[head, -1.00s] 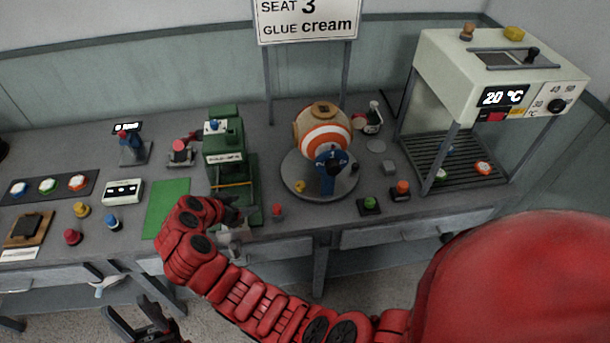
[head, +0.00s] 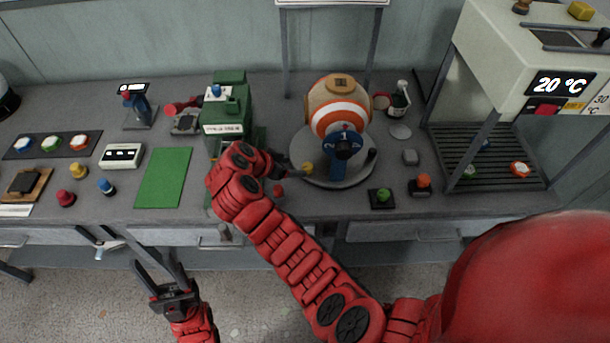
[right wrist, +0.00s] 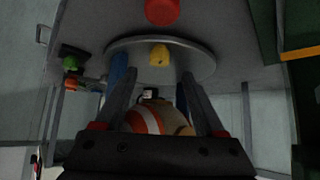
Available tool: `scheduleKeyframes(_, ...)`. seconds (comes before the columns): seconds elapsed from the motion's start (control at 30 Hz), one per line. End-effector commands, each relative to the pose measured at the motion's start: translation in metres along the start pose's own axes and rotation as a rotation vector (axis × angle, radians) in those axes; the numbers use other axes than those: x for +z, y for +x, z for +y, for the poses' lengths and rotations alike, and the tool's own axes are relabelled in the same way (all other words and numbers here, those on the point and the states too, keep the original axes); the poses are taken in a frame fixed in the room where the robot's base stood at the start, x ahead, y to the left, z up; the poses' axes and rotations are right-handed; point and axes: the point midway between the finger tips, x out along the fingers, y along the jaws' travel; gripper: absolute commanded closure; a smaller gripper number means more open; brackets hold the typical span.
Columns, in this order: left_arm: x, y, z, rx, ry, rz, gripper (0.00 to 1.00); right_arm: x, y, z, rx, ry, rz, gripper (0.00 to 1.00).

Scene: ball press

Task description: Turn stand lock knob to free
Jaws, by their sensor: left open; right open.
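A round grey stand (head: 360,177) holds an orange, white and tan ball (head: 340,105) behind a blue bracket (head: 341,150). A small yellow knob (head: 306,169) sits at the stand's front left rim; it also shows in the right wrist view (right wrist: 159,54). Its turned position is too small to read. My right gripper (head: 290,170) is just left of the yellow knob, partly hidden by its own wrist. In the right wrist view its fingers (right wrist: 158,95) are apart and empty. My left gripper (head: 158,268) is open and empty in front of the table, low at left.
A green press (head: 228,115) stands left of the stand, close to my right wrist. A red button (head: 277,190) is near the front edge. Green (head: 382,195) and orange (head: 423,181) buttons lie right of the stand. A heater box (head: 535,60) stands at far right.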

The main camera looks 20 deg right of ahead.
Motion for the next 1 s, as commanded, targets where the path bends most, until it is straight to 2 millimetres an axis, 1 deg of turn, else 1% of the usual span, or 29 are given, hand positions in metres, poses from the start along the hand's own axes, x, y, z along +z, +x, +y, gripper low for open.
scheduleKeyframes(0.03, 0.0, -0.001, 0.0, 0.0, 0.0, 0.002, 0.5, -0.001, 0.014, 0.003, 0.009, 0.001, 0.0, 0.29)
scheduleKeyframes(0.07, 0.0, -0.002, 0.0, 0.0, 0.0, 0.002, 0.5, -0.001, 0.021, 0.003, 0.009, 0.002, -0.002, 0.29)
scheduleKeyframes(0.1, -0.002, 0.008, 0.0, 0.0, 0.0, 0.002, 0.5, -0.005, 0.025, 0.002, 0.007, 0.0, -0.001, 0.29)
scheduleKeyframes(0.2, -0.003, 0.015, -0.001, 0.0, 0.0, 0.003, 0.5, -0.004, 0.046, 0.003, 0.008, 0.0, -0.002, 0.29)
scheduleKeyframes(0.33, -0.003, 0.018, -0.001, 0.0, 0.0, 0.002, 0.5, -0.003, 0.061, 0.001, 0.006, 0.0, -0.002, 0.29)
scheduleKeyframes(0.5, -0.004, 0.02, -0.001, 0.0, 0.0, 0.002, 0.5, -0.002, 0.07, 0.001, 0.003, 0.0, -0.002, 0.29)
scheduleKeyframes(0.8, -0.004, 0.02, -0.001, 0.0, 0.0, 0.002, 0.5, -0.002, 0.073, 0.001, 0.002, 0.001, -0.001, 0.29)
scheduleKeyframes(0.97, -0.004, 0.02, -0.001, 0.0, 0.0, 0.002, 0.5, -0.002, 0.073, 0.001, 0.002, 0.0, -0.001, 0.57)
scheduleKeyframes(1.0, -0.004, 0.02, -0.001, 0.0, 0.0, 0.002, 0.5, -0.002, 0.073, 0.001, 0.002, 0.0, -0.001, 0.65)
